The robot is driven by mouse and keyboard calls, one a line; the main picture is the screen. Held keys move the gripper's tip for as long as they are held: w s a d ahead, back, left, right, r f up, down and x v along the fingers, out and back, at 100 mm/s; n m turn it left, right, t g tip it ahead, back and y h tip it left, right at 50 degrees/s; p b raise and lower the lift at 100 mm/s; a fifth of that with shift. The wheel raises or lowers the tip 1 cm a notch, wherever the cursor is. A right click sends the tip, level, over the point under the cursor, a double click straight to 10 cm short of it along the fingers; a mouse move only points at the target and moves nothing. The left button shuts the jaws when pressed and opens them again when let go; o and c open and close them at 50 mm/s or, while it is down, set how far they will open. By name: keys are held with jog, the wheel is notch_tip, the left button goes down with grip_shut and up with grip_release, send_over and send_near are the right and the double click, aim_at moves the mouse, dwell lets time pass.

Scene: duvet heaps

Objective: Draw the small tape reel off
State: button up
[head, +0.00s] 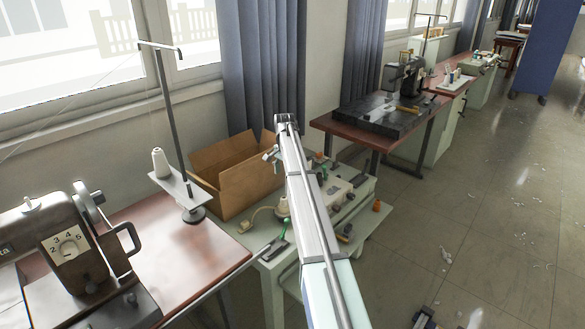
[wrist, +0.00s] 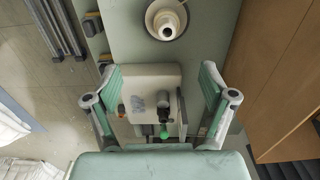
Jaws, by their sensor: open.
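My gripper (wrist: 163,95) is open in the wrist view, its two green-padded fingers wide apart with nothing held between them. Below and between the fingers is a cream machine (wrist: 145,82) with a grey patch, a dark fitting and a green knob (wrist: 164,131). A round white reel or spool (wrist: 166,20) with a dark centre hole sits beyond the fingertips, at the top of the wrist view, apart from both fingers. I cannot tell for certain whether it is the small tape reel. In the head view my arm hides part of the small machine (head: 338,193).
An open cardboard box (head: 235,180) stands left of my arm; its brown wall (wrist: 278,70) is close to the right finger. A sewing machine (head: 70,245) and a thread cone (head: 161,163) on a stand are at left. The floor (head: 470,200) at right is mostly open, with scattered scraps.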

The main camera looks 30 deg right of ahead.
aim_at(284, 204)
jog(key=f, duration=0.5)
jog(key=f+p, duration=0.1)
jog(key=f, duration=0.5)
jog(key=w+f+p, duration=0.1)
jog(key=f, duration=0.4)
jog(key=shift+a+f, duration=0.15)
jog(key=shift+a, duration=0.05)
jog(key=c, duration=1.3)
